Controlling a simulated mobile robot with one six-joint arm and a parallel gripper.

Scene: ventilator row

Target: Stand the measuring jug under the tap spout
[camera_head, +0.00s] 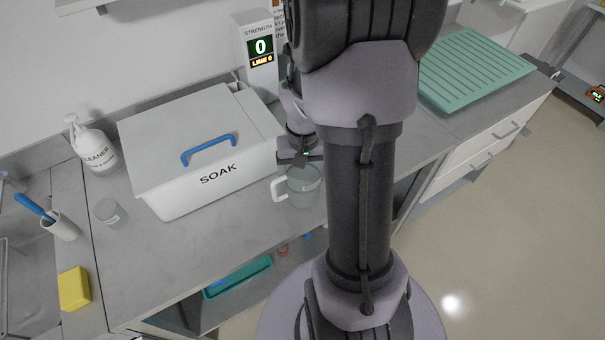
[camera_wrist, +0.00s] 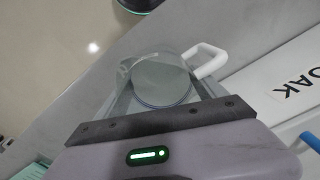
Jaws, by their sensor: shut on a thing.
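The measuring jug (camera_head: 304,187) is clear with a white handle. It stands upright at or just above the grey counter, right of the soak box; I cannot tell whether its base touches. In the wrist view the jug (camera_wrist: 160,82) sits between my fingers, with its handle toward the upper right. My gripper (camera_head: 300,160) is shut on the jug from above. My arm hides part of the counter to the right of it. The tap spout is not clearly in view; a sink edge (camera_head: 5,285) shows at the far left.
A white box marked SOAK (camera_head: 205,190) with a blue handle fills the middle counter. A cleaner bottle (camera_head: 90,147), a small clear cup (camera_head: 110,212), a brush holder (camera_head: 60,226) and a yellow sponge (camera_head: 74,288) stand left. A green drainer (camera_head: 475,68) lies at right.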

